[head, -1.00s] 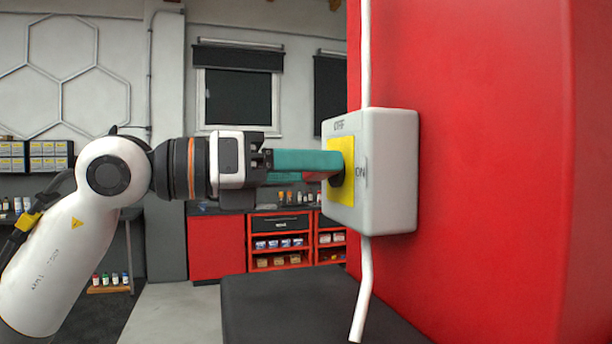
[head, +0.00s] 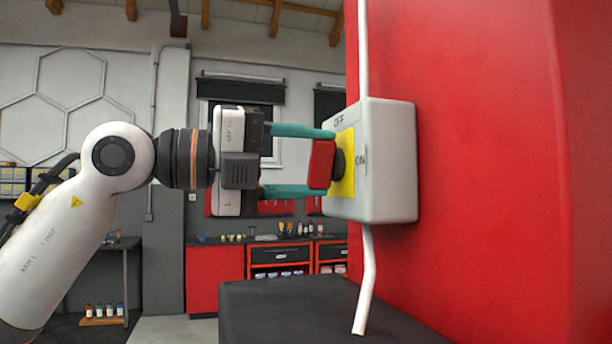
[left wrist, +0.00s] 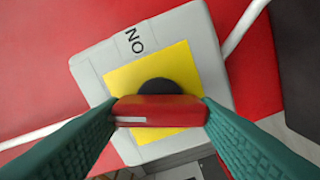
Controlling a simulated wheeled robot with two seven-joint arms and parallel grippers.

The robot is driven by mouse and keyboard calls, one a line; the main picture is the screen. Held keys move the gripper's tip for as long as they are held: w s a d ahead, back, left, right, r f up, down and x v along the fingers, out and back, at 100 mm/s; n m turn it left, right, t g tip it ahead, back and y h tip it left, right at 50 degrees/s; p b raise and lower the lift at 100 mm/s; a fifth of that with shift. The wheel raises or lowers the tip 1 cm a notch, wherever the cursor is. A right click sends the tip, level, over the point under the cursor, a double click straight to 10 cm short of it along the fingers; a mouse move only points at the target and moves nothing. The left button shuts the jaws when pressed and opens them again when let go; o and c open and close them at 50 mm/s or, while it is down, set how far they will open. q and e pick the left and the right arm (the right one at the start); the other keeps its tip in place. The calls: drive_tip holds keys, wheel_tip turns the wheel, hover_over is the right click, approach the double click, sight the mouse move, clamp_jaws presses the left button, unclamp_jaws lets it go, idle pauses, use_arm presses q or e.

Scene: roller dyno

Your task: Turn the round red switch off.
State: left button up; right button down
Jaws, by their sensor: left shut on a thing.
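The switch is a grey box (head: 392,160) on the red wall, with a yellow plate (head: 343,185) and a red handle (head: 321,164) on a dark round hub (head: 339,163). OFF is printed at the top of its face and ON at the side nearer me. My left gripper (head: 327,161) is shut on the handle, one teal finger above and one below. The handle stands upright. In the left wrist view, the handle (left wrist: 160,111) lies crosswise between both fingers, with a white mark toward its left end; ON is above it and OFF does not show. My right gripper is out of view.
A white cable (head: 367,285) runs down from the box, and another enters from above. A dark flat top (head: 290,310) lies below. Red cabinets (head: 215,278) and a window (head: 240,95) stand far behind. The space left of the box, around my arm, is clear.

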use_arm(q)
drive_tip(key=shift+n+b, duration=1)
drive_tip(key=shift+n, duration=1.2)
drive_tip(key=o, duration=1)
drive_tip(key=shift+w, duration=0.1)
drive_tip(key=shift+a+f, duration=0.1)
drive_tip(key=shift+a, duration=0.05)
drive_tip(key=b+v, duration=0.2)
drive_tip(key=v, duration=1)
drive_tip(key=shift+b, duration=0.4)
